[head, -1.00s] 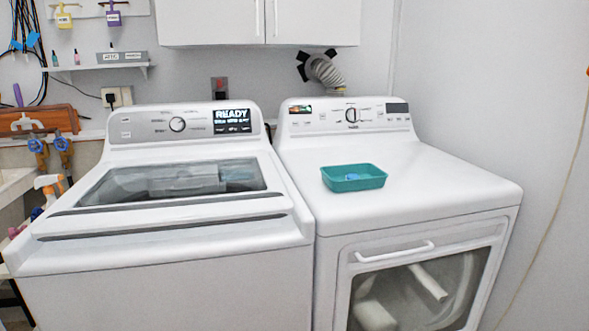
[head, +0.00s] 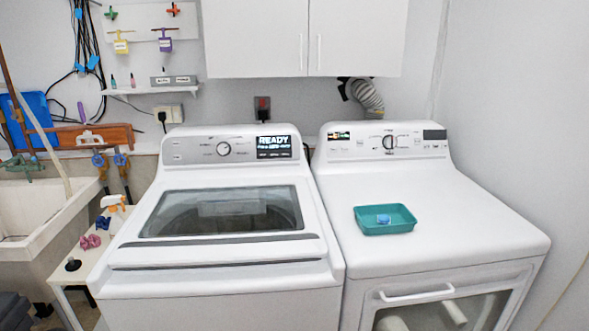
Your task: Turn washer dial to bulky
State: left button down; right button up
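The white top-load washer (head: 225,283) stands in the middle, its lid with a dark window closed. The dial's setting labels are too small to read. Neither of my grippers shows in the head view.
A white dryer (head: 470,220) with its own dial (head: 389,142) stands close on the right, a teal tray (head: 385,219) on top. At left are a low side table (head: 82,253) with a spray bottle (head: 113,213) and a sink (head: 40,215). Cabinets (head: 304,38) hang above.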

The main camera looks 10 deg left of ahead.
aim_at(223, 148)
jog(key=u, duration=0.65)
jog(key=i+j+u, duration=0.1)
jog(key=i, duration=0.2)
jog(key=i+j+u, duration=0.1)
jog(key=i+j, duration=0.15)
